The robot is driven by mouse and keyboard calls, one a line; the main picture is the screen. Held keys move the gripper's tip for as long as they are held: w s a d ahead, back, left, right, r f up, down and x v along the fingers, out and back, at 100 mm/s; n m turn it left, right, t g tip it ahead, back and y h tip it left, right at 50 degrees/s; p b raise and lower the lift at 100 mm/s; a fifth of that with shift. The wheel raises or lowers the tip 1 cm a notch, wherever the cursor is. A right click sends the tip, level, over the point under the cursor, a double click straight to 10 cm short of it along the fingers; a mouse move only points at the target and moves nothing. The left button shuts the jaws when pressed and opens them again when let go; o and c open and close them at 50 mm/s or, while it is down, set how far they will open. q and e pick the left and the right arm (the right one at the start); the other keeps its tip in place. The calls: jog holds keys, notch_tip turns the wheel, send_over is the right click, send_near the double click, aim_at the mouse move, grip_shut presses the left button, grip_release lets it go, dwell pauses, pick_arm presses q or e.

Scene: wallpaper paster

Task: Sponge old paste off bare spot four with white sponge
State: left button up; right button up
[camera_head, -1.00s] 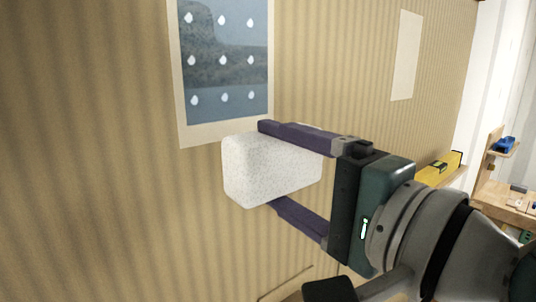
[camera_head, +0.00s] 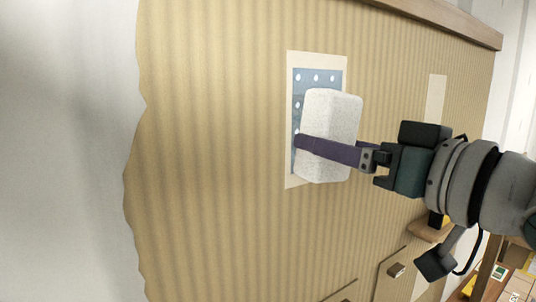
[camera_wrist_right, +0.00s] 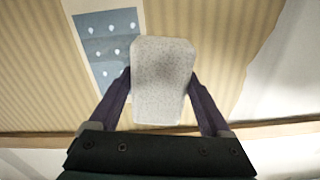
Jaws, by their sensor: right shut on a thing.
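A white, speckled block sponge (camera_head: 333,112) is held in my right gripper (camera_head: 318,146), whose purple fingers press its sides. In the right wrist view the sponge (camera_wrist_right: 163,84) sits between both fingers. A pale bare patch (camera_head: 316,58) on the wall carries a blue-grey area (camera_head: 301,86) with several white paste drops. In the head view the sponge covers much of this patch; in the right wrist view the patch (camera_wrist_right: 106,50) shows to the left of the sponge. I cannot tell whether the sponge touches the wall. My left gripper is not in view.
Striped tan wallpaper (camera_head: 215,150) surrounds the patch, with a ragged left edge beside grey wall. Another pale patch (camera_head: 436,98) lies to the right. A wooden rail (camera_head: 440,16) runs along the top right. Wooden shelving with small items stands at the lower right.

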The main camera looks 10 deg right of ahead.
jog(key=shift+d+p, duration=0.1)
jog(key=shift+p, duration=0.2)
jog(key=shift+w, duration=0.35)
jog(key=b, duration=0.2)
send_near(275, 130)
jog(key=shift+x, duration=1.75)
jog(key=shift+w, duration=0.2)
jog(key=shift+w+a, duration=0.2)
jog(key=shift+w, duration=0.3)
jog(key=shift+w+a, duration=0.2)
jog(key=shift+w, duration=0.3)
dwell(0.6)
